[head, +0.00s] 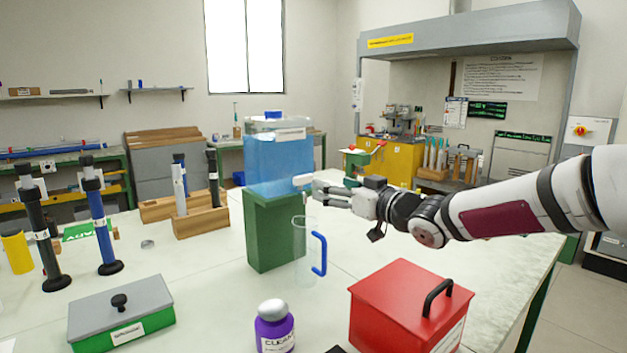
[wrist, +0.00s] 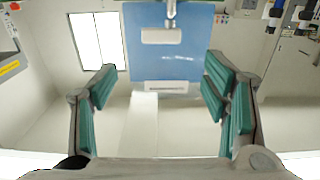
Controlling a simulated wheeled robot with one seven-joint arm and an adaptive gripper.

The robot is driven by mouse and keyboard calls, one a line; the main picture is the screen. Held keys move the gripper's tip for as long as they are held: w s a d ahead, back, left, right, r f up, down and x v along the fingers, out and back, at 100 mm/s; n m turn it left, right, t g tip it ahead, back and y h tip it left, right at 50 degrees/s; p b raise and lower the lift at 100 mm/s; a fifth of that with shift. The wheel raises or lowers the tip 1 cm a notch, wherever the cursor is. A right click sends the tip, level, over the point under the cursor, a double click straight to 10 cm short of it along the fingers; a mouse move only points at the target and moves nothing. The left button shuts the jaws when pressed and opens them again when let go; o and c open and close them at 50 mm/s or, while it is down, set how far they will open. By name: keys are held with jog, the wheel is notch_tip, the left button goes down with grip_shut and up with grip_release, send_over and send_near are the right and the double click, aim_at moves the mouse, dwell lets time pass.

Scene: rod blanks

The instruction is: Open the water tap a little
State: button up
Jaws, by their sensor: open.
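A clear tank of blue water (head: 279,160) with a blue cap stands on a green block (head: 275,228) on the table. Its water tap (head: 302,180) has a pale handle low on the tank's right side. In the wrist view the tap handle (wrist: 161,35) is a white block below a metal spout, in front of the blue tank (wrist: 195,60). My gripper (head: 318,190) is beside the tap; its teal-padded fingers in the wrist view (wrist: 160,78) are spread apart with nothing between them. A clear jug (head: 302,255) with a blue handle stands below the tap.
A red box (head: 400,310) with a black handle and a purple bottle (head: 273,330) stand in front. A grey-lidded green box (head: 122,305) and upright rods (head: 103,225) are at left. A wooden rack (head: 200,222) stands left of the tank.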

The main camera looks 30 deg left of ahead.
aim_at(305, 177)
jog(key=x, duration=1)
jog(key=shift+a, duration=0.3)
jog(key=shift+b, duration=0.3)
jog(key=c, duration=1.2)
